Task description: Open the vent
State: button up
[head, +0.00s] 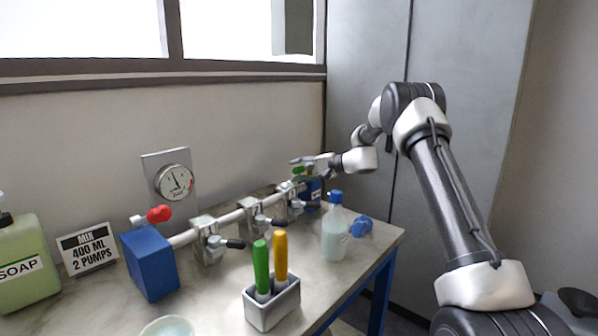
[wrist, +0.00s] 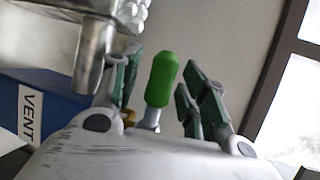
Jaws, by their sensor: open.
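The vent's green handle (wrist: 162,80) stands between the two fingers of my gripper (wrist: 160,72) in the wrist view. The fingers are open, with a gap on each side of the handle. A blue block labelled VENT (wrist: 52,108) is at the left there, beside a metal pipe (wrist: 94,52). In the head view my gripper (head: 306,160) is at the far end of the pipe, by the green handle (head: 298,171) and the far blue block (head: 314,192). My gripper partly hides the handle there.
Several black-handled valves (head: 209,240) line the pipe. A red handle (head: 159,214) is by the near blue block (head: 150,262). A blue-capped bottle (head: 334,236), a holder with green and yellow tools (head: 272,304), and a soap bottle (head: 22,262) stand on the table. A gauge (head: 174,182) hangs behind.

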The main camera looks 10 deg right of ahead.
grip_shut()
